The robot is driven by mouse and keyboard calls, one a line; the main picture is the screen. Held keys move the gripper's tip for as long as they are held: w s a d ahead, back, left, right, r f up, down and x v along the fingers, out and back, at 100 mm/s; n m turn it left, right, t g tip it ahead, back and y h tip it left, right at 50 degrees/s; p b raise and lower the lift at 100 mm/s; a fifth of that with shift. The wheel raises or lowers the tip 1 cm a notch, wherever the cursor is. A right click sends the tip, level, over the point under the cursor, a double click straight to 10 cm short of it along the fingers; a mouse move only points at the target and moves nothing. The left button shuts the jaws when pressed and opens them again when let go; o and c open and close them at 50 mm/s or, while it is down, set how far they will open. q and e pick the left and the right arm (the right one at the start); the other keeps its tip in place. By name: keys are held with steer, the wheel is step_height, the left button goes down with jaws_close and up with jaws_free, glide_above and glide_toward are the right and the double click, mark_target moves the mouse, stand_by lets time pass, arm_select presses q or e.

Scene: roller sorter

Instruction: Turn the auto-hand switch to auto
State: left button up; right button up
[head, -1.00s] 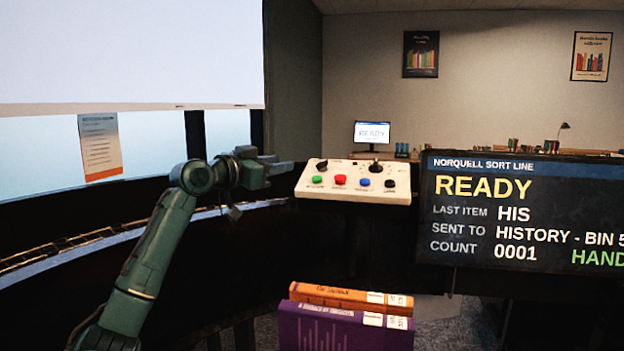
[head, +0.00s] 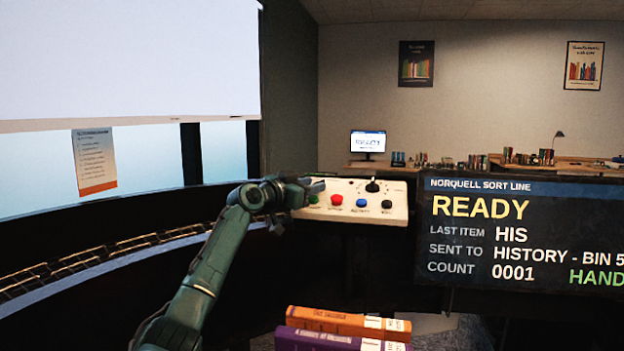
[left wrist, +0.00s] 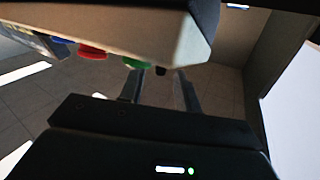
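A cream control panel (head: 345,212) stands ahead, with green, red, blue and black buttons along its front. A black knob (head: 372,186) sits on its upper right. The smaller black switch at its upper left is hidden behind my left gripper, and I cannot read which one is marked auto-hand. My left gripper (head: 312,187) is over the panel's left end. In the left wrist view its two fingers (left wrist: 161,92) are apart, with a small dark piece near their tips beside the panel edge. I cannot tell whether they touch it. My right gripper is not in view.
A dark display board (head: 520,232) at the right reads READY and HAND. Orange and purple books (head: 345,322) lie in front below. A curved roller track (head: 90,258) runs at the left. A monitor (head: 368,142) stands behind.

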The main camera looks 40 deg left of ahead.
arm_select(q)
steer(key=shift+w, duration=0.45)
